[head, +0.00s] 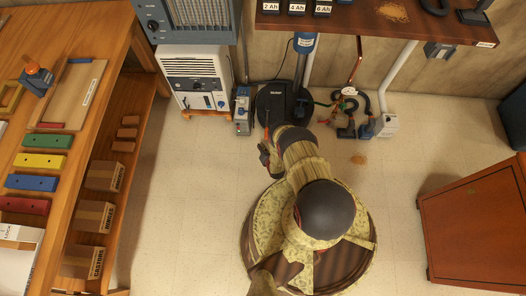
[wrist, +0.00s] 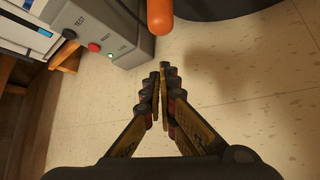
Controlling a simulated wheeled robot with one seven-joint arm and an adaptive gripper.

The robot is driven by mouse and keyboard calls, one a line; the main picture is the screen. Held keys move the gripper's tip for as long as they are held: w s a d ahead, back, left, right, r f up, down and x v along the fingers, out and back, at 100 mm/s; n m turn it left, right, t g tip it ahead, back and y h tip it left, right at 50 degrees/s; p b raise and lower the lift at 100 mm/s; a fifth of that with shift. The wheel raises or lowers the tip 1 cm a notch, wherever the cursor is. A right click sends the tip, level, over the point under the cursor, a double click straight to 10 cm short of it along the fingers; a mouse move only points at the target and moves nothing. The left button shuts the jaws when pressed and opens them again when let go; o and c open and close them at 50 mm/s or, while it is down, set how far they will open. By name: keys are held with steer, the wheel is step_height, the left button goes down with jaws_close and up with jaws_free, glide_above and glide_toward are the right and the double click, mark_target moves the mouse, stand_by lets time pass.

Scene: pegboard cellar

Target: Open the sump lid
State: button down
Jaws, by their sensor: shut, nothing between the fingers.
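The sump lid (head: 270,100) looks like the dark round cover on the floor below the blue-banded pipe, with a black block on it. Its dark edge also shows at the top of the wrist view (wrist: 225,8). An orange rounded grip (wrist: 160,15) hangs into the top of the wrist view; it appears as a thin orange bar at the near side of the lid in the head view. My gripper (wrist: 163,72) is shut and empty, its fingertips together above the tiled floor, just short of the orange grip and apart from it in the picture. My arm hides part of the floor nearby.
A grey control box (head: 243,110) with TEST, red and green buttons stands left of the lid, beside a white dehumidifier-like unit (head: 195,80). Hoses and fittings (head: 348,105) lie to the right. A wooden cabinet (head: 475,225) stands at right.

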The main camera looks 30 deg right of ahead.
steer(key=shift+w+d+r, duration=0.2)
steer(key=shift+d, duration=0.15)
steer(key=shift+s+d+r, duration=0.25)
steer(key=shift+d+r, duration=0.1)
steer(key=shift+r, duration=0.3)
steer(key=shift+s+d+r, duration=0.2)
steer(key=shift+d+r, duration=0.1)
steer(key=shift+r, duration=0.35)
steer(key=shift+r, duration=0.2)
steer(key=shift+r+p, duration=0.3)
steer(key=shift+p, duration=0.2)
